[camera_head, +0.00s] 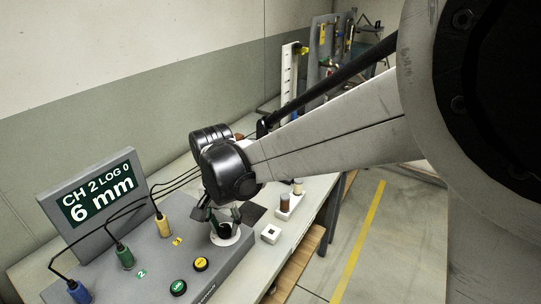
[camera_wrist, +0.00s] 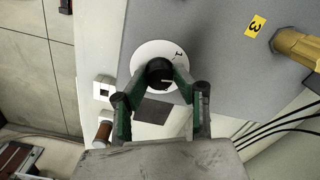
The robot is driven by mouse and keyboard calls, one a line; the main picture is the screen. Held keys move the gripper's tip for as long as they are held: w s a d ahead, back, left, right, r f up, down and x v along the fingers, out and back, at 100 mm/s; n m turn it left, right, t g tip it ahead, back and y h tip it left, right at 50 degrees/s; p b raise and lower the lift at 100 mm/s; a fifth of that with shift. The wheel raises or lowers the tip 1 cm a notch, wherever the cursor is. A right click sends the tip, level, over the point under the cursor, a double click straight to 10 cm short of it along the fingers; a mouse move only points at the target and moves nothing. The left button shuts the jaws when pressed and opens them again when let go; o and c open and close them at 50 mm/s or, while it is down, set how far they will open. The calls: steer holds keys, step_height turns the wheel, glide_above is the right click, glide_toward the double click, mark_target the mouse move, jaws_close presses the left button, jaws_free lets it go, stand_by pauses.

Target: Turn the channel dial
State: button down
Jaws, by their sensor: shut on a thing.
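The channel dial is a black knob (camera_wrist: 158,72) on a white disc (camera_wrist: 151,50) with a numeral 1 near its edge. A pale pointer mark shows on the knob. In the head view the dial (camera_head: 224,230) sits at the right part of the grey console (camera_head: 150,262). My gripper (camera_wrist: 160,80) has its two green fingers closed on the knob from both sides; it also shows in the head view (camera_head: 223,221). The other disc markings are hidden or unclear.
Blue (camera_head: 79,291), green (camera_head: 125,257) and yellow (camera_head: 163,227) plugs with black cables stand on the console. A green button (camera_head: 178,287) and a yellow button (camera_head: 201,264) lie in front of the dial. A white holder (camera_head: 289,207) with small cylinders stands to the right.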

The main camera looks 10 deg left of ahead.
steer(key=shift+s+r+m, duration=0.1)
steer(key=shift+s+m, duration=0.1)
steer(key=shift+m, duration=0.8)
steer(key=c, duration=1.4)
jaws_free()
steer(key=shift+w, duration=0.1)
